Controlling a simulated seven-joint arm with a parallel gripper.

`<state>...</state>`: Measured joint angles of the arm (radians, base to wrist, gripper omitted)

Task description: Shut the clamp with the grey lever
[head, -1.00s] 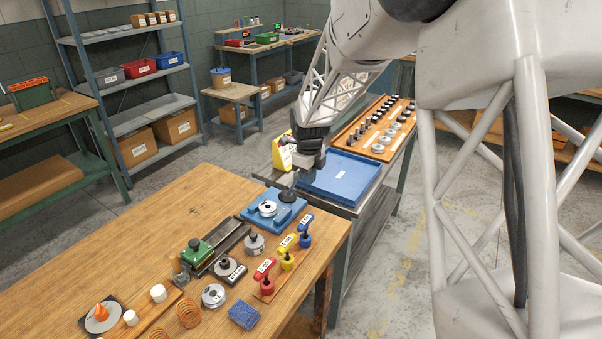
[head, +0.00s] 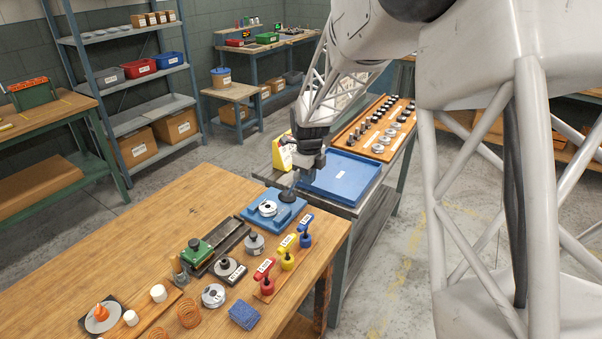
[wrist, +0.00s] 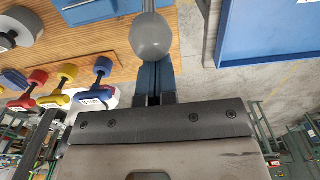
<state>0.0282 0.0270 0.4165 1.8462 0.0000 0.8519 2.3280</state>
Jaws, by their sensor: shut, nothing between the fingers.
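The blue clamp fixture (head: 258,213) sits at the far right corner of the wooden bench, with a silver disc (head: 268,208) on it. In the wrist view a grey ball knob on a rod, seemingly the grey lever (wrist: 150,37), stands in front of my fingers. My gripper (head: 291,183) is shut and empty, above the fixture's far right side. In the wrist view its fingers (wrist: 152,85) are together, and the knob covers their tips. I cannot tell whether they touch the knob. The clamp's jaws are too small to make out.
Red (head: 267,284), yellow (head: 287,260) and blue (head: 305,238) knobbed pieces stand along the bench's right edge. A blue tray (head: 340,177) lies on the side table.

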